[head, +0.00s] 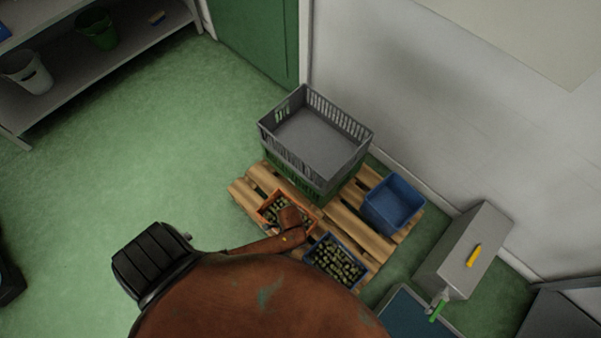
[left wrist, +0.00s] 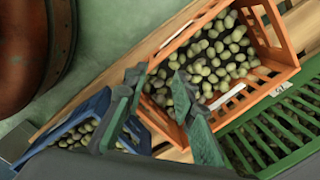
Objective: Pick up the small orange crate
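The small orange crate (head: 266,209) stands on the wooden pallet, filled with green olives. In the left wrist view the orange crate (left wrist: 259,96) fills the upper middle, with slotted end walls and olives inside. My left gripper (left wrist: 157,75) is open, its two greenish fingers apart and empty. The fingers reach over the crate's near left wall; whether they straddle or touch it I cannot tell. In the head view my brown arm covers part of the crate and hides the fingertips. My right gripper is in neither view.
On the pallet (head: 347,222) a grey crate (head: 342,155) sits on a green crate (left wrist: 282,124) beside the orange one. A blue crate of olives (head: 335,262) stands close by; another blue crate (head: 392,205) is farther right. Green floor is clear to the left.

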